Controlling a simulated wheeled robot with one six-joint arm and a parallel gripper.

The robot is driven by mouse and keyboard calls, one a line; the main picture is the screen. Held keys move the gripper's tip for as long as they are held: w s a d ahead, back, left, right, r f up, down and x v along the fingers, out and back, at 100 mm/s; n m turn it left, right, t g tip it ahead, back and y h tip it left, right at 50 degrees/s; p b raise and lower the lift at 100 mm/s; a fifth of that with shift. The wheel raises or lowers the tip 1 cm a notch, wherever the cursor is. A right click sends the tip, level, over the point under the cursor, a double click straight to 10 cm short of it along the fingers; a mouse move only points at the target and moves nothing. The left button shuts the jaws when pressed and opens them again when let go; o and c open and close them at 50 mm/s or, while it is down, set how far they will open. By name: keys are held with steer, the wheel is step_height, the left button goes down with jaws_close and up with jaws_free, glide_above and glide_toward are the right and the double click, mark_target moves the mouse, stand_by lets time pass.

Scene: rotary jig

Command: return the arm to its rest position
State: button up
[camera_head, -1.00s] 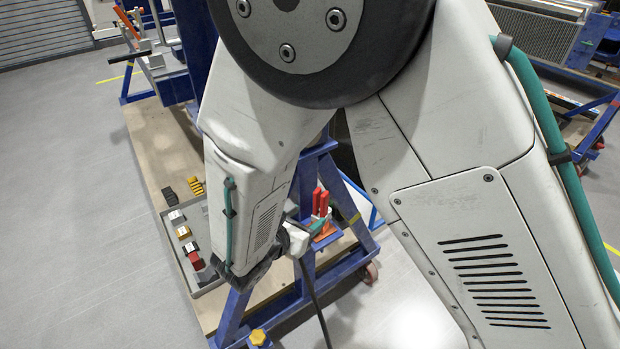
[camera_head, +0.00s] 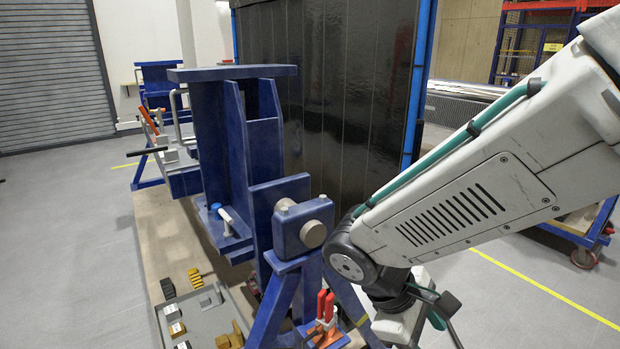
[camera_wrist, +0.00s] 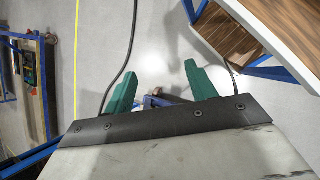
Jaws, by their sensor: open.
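In the head view my arm comes in from the right, and its wrist hangs low near the bottom edge, right of the blue jig (camera_head: 240,150). My gripper (camera_wrist: 161,70) shows in the wrist view with two green fingers wide apart. Nothing is between the fingers; grey floor shows beyond them. In the head view the gripper is mostly hidden or cut off at the bottom.
Red-handled clamps (camera_head: 325,305) stand close left of my wrist. A grey tray (camera_head: 206,312) with several small blocks lies lower left. A dark panel (camera_head: 325,95) stands behind the jig. A wood-topped piece (camera_wrist: 225,38) is upper right in the wrist view.

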steer(key=s+d+r+m+t+y, duration=0.2)
steer(key=s+d+r+m+y, duration=0.4)
steer(key=s+d+r+m, duration=0.2)
step_height(320, 180, up, 3)
steer(key=m, duration=0.2)
steer(key=shift+d+m+t+y, duration=0.2)
steer(key=shift+m+t+y, duration=0.1)
steer(key=shift+y, duration=0.1)
